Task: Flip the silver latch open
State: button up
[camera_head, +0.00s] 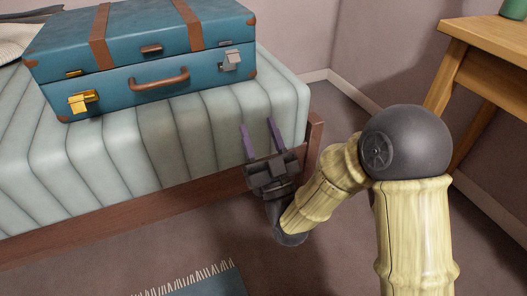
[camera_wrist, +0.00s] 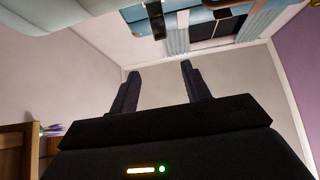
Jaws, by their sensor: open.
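A closed blue suitcase (camera_head: 150,72) with brown straps and corners lies on the padded bench (camera_head: 200,140). The silver latch (camera_head: 231,60) is on the right part of its front, and a gold latch (camera_head: 82,101) is on the left part. My gripper (camera_head: 257,124) is open and empty in front of the bench, below and right of the silver latch and apart from it. The open fingers also show in the wrist view (camera_wrist: 159,69). I cannot pick out the silver latch in the wrist view.
The suitcase has a brown handle (camera_head: 158,80) between the latches. The bench has a wooden frame rail (camera_head: 150,208) along its front edge. A wooden table (camera_head: 490,40) stands at the right. A fringed rug (camera_head: 205,284) lies on the floor in front.

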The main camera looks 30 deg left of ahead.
jog(key=shift+b+v, duration=0.9)
jog(key=shift+v, duration=0.35)
jog(key=shift+r, duration=0.1)
